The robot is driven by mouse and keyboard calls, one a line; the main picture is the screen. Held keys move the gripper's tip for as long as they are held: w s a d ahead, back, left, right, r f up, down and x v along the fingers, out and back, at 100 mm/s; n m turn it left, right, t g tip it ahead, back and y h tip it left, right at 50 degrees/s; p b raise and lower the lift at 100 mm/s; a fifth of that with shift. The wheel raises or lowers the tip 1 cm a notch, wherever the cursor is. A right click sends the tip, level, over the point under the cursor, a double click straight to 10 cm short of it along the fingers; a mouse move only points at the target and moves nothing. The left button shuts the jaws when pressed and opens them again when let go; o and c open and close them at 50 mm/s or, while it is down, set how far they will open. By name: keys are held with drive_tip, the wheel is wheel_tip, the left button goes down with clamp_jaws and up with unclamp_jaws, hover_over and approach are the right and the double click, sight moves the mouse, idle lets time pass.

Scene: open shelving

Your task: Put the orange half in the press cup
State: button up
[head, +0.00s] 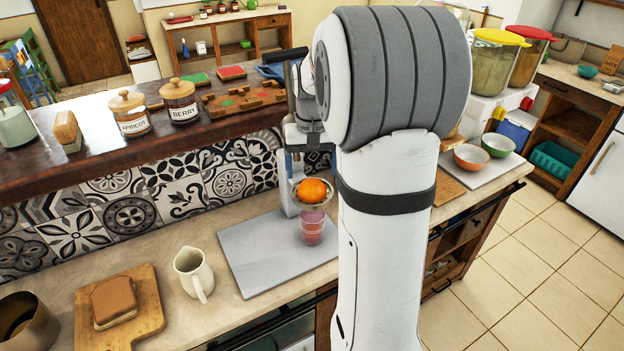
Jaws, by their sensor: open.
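The orange half (314,190) sits with its rounded skin side up at the press cup (299,197), a metal cup on the front of the upright juice press. The right side of the cup is close to my arm, and I cannot tell how deep the half sits. A pinkish clear glass (312,227) stands below the cup. My gripper (306,142) is small and partly hidden beside my arm, above the orange half and apart from it. It is open, with nothing seen in it.
The press stands by a grey mat (262,256) against the tiled wall. A cream jug (194,274) and a board (148,312) with bread are to the left. Jars (180,101) line the raised ledge behind. Bowls (473,158) stand at right. My arm hides the counter's middle.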

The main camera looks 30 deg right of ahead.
sight(312, 186)
wheel_tip(312, 186, up, 7)
drive_tip(key=s+a+f+n+t, duration=0.1)
drive_tip(key=s+a+f+n, duration=0.1)
drive_tip(key=s+a, duration=0.5)
drive_tip(key=s+a+f+n+t, duration=0.2)
drive_tip(key=s+a, duration=0.5)
drive_tip(key=s, duration=0.5)
drive_tip(key=shift+s+a+f, duration=0.15)
drive_tip(key=shift+s+f, duration=0.2)
drive_tip(key=shift+f, duration=0.35)
drive_tip(key=shift+c, duration=0.3)
